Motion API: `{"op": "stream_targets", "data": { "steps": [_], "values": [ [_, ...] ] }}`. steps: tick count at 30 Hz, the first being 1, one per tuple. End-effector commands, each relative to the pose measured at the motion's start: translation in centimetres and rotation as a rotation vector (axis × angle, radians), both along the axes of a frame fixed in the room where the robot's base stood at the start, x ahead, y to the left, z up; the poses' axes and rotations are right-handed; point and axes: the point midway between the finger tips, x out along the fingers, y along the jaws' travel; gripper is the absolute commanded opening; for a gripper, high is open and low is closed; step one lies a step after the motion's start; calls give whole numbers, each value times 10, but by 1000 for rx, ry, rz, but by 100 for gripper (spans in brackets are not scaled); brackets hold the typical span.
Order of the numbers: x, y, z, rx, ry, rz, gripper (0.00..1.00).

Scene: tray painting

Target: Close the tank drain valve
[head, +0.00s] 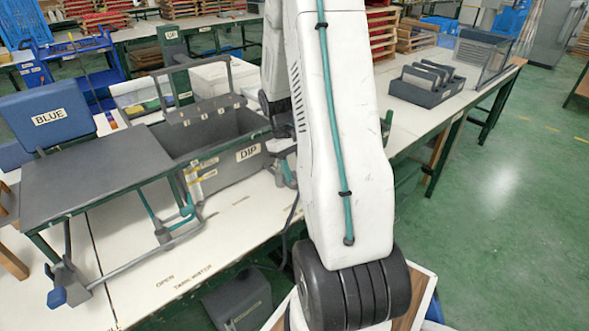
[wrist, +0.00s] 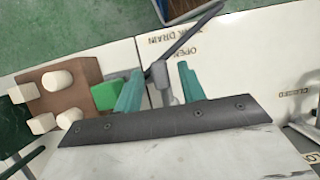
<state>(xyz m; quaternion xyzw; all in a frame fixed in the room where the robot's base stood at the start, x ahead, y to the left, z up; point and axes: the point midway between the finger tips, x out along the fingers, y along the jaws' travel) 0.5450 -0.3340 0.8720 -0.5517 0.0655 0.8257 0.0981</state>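In the wrist view my gripper (wrist: 159,70) is open, with its two teal fingers apart. A grey valve hub with a long dark lever (wrist: 190,38) shows between and beyond the fingertips. The lever slants up to the right, past the printed words "DRAIN" and "OPEN" (wrist: 182,53). A "CLOSED" mark (wrist: 292,93) is farther right on the white surface. I cannot tell whether the fingers touch the hub.
A brown block with pale pegs (wrist: 50,100) and a green block (wrist: 105,94) lie left of the fingers. In the head view a grey platform (head: 90,175) and a blue "BLUE" box (head: 48,118) stand left of the tank. A grey rack (head: 427,82) stands right.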

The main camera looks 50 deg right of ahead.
Motion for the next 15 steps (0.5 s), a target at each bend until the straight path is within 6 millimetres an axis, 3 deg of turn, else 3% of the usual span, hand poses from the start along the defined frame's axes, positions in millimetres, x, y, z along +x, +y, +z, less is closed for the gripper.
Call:
{"op": "stream_targets", "data": {
  "steps": [4, 9, 15],
  "values": [
    [0, 0, 0, 0, 0, 0, 40],
    [0, 0, 0, 0, 0, 0, 0],
    [0, 0, 0, 0, 0, -3, 0]
  ]
}}
